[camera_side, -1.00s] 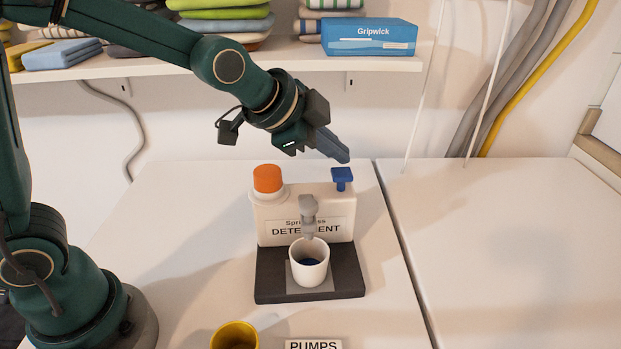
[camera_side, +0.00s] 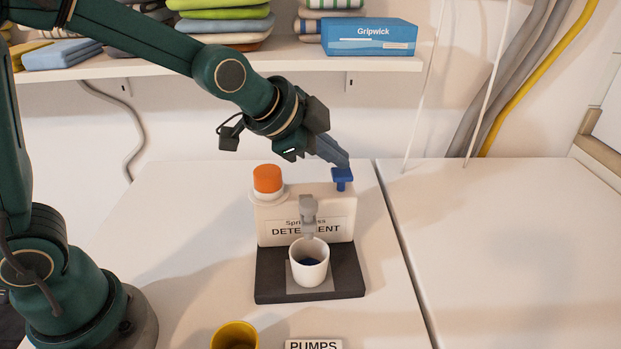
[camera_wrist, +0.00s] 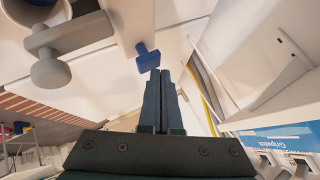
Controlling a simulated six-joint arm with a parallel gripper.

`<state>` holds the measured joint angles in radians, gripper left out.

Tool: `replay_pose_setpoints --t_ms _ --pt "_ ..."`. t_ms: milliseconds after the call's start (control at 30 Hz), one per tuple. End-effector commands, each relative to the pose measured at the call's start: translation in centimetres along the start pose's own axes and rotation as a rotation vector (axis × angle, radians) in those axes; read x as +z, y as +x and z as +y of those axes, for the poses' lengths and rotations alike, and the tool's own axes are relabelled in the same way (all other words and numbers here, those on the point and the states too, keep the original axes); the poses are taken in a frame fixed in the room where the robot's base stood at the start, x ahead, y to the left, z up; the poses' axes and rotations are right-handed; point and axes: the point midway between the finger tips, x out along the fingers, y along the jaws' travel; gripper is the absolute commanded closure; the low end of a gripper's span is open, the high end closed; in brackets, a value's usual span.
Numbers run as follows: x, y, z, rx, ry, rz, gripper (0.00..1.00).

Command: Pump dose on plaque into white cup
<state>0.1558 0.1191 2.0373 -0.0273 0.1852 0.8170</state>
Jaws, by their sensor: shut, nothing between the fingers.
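The white cup (camera_side: 309,266) stands upright on the dark base under the grey spout (camera_side: 308,213) of the detergent dispenser (camera_side: 280,215). The blue pump button (camera_side: 342,175) rises from the dispenser's top right. My gripper (camera_side: 346,163) is shut and empty, its tips right at the button's top edge; I cannot tell whether they touch. In the wrist view the shut fingers (camera_wrist: 158,78) point at the blue button (camera_wrist: 147,58). The plaque (camera_side: 313,345) reads "PUMPS" at the bottom edge; any number on it is cut off.
An orange cap (camera_side: 267,179) sits on the dispenser's left. A yellow cup (camera_side: 235,337) stands at the front edge of view. A shelf (camera_side: 200,68) behind holds folded cloths and a blue Gripwick box (camera_side: 370,38). The white surface (camera_side: 490,240) to the right is clear.

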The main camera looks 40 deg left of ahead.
Motion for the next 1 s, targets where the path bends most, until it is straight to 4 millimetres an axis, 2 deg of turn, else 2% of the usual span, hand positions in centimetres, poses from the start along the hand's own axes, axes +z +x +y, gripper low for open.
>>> replay_pose_setpoints --t_ms 1000 --pt "0.57 0.82 0.6 0.001 0.0 0.0 1.0"
